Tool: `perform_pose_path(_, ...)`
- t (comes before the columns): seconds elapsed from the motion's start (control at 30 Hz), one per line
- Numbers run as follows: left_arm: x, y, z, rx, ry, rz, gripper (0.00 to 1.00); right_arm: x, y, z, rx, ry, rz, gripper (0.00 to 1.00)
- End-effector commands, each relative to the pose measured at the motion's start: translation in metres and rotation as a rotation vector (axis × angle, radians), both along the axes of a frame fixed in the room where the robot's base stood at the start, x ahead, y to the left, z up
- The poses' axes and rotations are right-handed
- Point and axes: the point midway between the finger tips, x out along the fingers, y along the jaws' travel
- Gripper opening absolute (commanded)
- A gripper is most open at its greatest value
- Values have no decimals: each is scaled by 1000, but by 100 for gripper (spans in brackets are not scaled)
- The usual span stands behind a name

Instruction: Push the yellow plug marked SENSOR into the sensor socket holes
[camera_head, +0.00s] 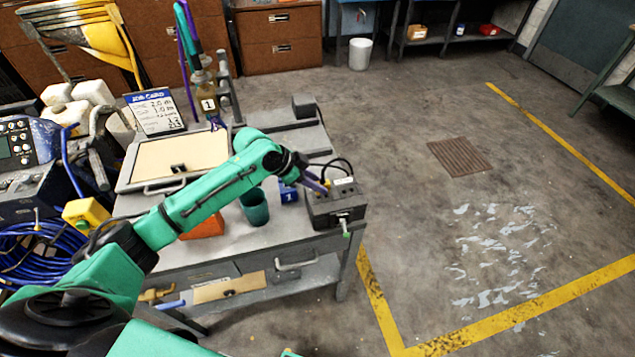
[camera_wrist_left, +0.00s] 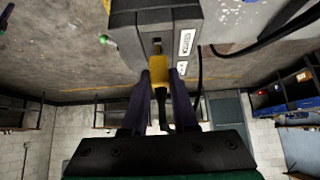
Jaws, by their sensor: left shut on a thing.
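The grey box with the sensor socket (camera_head: 336,213) stands at the right corner of the workbench. It fills the top middle of the left wrist view (camera_wrist_left: 125,38), with a white printed label (camera_wrist_left: 187,42) beside the plug. My left gripper (camera_head: 322,187) reaches the top of this box. In the left wrist view its two purple fingers (camera_wrist_left: 159,88) are shut on the yellow plug (camera_wrist_left: 158,68), one on each side. The plug's front end is at the box face. The socket holes are hidden, so I cannot tell how deep the plug sits.
On the workbench stand a teal cup (camera_head: 255,208), a blue block marked 1 (camera_head: 288,193), an orange item (camera_head: 203,228) and a job card (camera_head: 156,112). A black cable (camera_wrist_left: 262,42) loops beside the box.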

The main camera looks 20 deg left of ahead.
Motion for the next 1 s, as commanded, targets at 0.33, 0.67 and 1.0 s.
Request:
perform_pose_path(0.33,0,0,-6,0,0,0,0,0,-1,-3,-1,0,-1,50)
perform_pose_path(0.67,0,0,-11,0,1,1,0,0,0,-5,-1,0,-1,50)
perform_pose_path(1.0,0,0,-14,0,1,1,0,0,1,-6,1,0,-1,50)
